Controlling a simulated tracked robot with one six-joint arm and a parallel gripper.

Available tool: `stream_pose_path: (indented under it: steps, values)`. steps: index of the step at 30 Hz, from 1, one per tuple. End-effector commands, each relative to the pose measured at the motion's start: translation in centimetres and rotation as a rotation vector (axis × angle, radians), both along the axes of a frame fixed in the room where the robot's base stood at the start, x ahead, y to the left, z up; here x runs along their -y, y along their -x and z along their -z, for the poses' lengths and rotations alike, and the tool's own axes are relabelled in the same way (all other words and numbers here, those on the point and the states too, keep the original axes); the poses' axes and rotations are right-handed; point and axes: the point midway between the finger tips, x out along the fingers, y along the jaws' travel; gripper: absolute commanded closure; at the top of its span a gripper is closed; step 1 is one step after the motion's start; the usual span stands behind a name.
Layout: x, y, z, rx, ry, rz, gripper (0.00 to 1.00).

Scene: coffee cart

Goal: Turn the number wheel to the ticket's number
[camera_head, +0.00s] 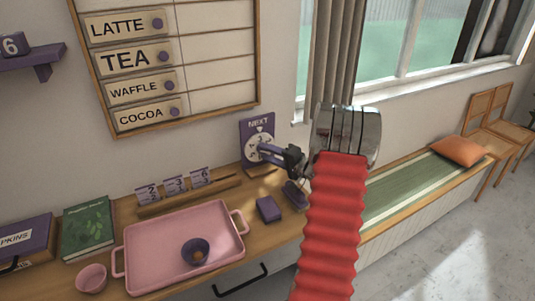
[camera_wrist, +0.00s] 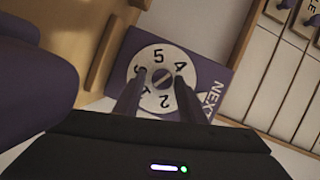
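The number wheel (camera_head: 259,141) is a white disc on an upright purple NEXT sign (camera_head: 257,124) at the back of the counter. In the wrist view, the wheel (camera_wrist: 152,60) shows 5, 4 and 2 clearly around a grey central knob (camera_wrist: 163,79). A white pointer (camera_wrist: 204,98) on the sign (camera_wrist: 208,77) sits beside the NEXT lettering. My gripper (camera_wrist: 161,76) has its fingers apart, one on each side of the knob, with gaps visible. The right finger hides the digit nearest the pointer. In the head view my gripper (camera_head: 264,149) is at the wheel.
A wooden rack (camera_head: 190,196) holds tickets reading 2 (camera_head: 148,191), 3 (camera_head: 175,184) and a less legible third. A pink tray (camera_head: 150,245) holds a purple bowl (camera_head: 195,250). A purple block (camera_head: 268,209) lies near the sign. A block marked 6 (camera_head: 14,45) sits on the shelf.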

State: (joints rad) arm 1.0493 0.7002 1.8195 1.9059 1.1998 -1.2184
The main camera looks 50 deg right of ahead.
Motion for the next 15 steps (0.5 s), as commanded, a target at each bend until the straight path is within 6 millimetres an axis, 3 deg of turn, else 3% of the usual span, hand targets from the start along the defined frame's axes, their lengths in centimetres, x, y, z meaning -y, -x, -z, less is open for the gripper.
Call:
stream_pose_path:
  steps: [3,15]
  values:
    - [-0.03,-0.04,-0.09,0.002,0.001,-0.002,0.55]
    - [0.02,0.69,-0.27,0.003,0.003,-0.001,0.55]
